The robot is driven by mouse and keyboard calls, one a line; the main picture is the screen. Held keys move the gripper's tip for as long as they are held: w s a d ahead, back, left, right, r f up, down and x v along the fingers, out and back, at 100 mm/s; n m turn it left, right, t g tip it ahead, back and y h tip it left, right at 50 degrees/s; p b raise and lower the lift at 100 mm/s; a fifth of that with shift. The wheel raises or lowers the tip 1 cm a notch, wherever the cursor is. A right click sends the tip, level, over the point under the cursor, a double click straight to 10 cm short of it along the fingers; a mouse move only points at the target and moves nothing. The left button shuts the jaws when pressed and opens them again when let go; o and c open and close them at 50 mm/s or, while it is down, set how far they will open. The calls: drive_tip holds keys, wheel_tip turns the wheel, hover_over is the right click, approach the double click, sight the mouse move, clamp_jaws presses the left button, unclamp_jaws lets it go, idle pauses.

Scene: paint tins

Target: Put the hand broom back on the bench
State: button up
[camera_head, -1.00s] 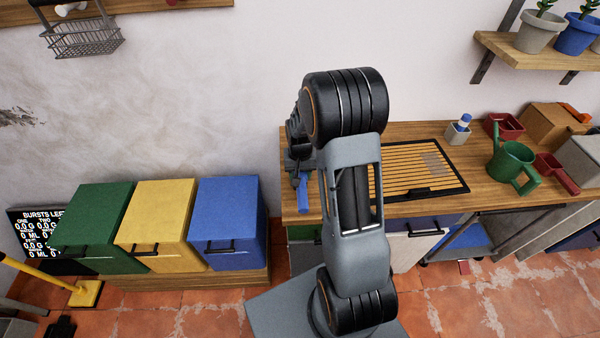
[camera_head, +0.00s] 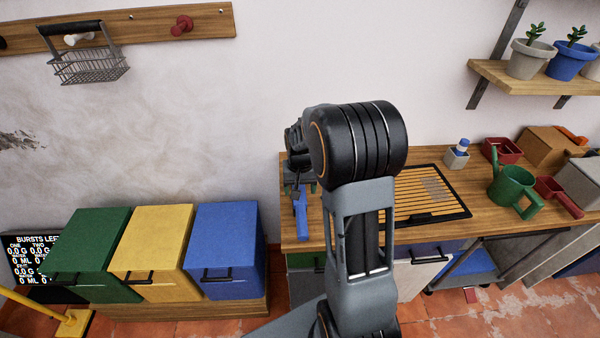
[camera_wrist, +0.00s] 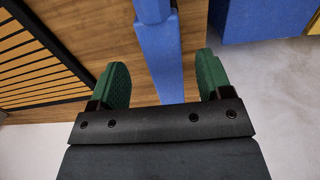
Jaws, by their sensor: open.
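The hand broom's blue handle (camera_head: 301,216) lies on the wooden bench (camera_head: 420,230) near its left end in the head view. In the wrist view the blue handle (camera_wrist: 162,50) runs down between my two green fingers, with bare bench wood beside it. My gripper (camera_wrist: 163,82) is open, with a gap between each finger and the handle. In the head view my gripper is at the far side of the handle, partly behind my arm. The broom's brush end is hard to make out.
A slatted black-framed panel (camera_head: 428,196) lies on the bench right of my arm. A green watering can (camera_head: 513,187), red scoop (camera_head: 558,197) and small bottle holder (camera_head: 457,155) stand further right. Green, yellow and blue boxes (camera_head: 226,242) stand left of the bench.

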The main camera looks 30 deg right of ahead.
wheel_tip(320, 180, up, 8)
drive_tip(key=s+a+r+n+t, duration=0.2)
drive_tip(key=s+a, duration=0.3)
drive_tip(key=s, duration=0.2)
drive_tip(key=s+a+r+n+t, duration=0.1)
drive_tip(key=s+a, duration=0.3)
drive_tip(key=s, duration=0.4)
drive_tip(key=shift+s+a+r+n+t, duration=0.3)
drive_tip(key=shift+a+r+n+t, duration=0.1)
drive_tip(key=shift+r+n, duration=0.45)
drive_tip(key=shift+s+f, duration=0.1)
drive_tip(key=shift+f, duration=0.05)
